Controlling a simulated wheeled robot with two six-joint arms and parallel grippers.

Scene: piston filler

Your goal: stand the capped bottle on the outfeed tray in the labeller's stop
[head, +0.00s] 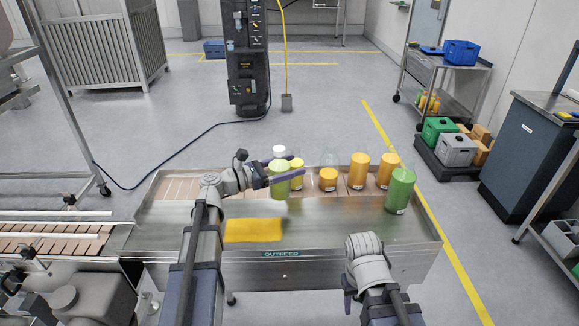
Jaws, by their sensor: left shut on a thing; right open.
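My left gripper (284,169) is shut around a green bottle (279,188) with a white cap (279,151). The bottle is upright over the outfeed tray (310,241); I cannot tell whether its base touches the tray. I cannot make out the labeller's stop.
The tray's front middle is clear.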

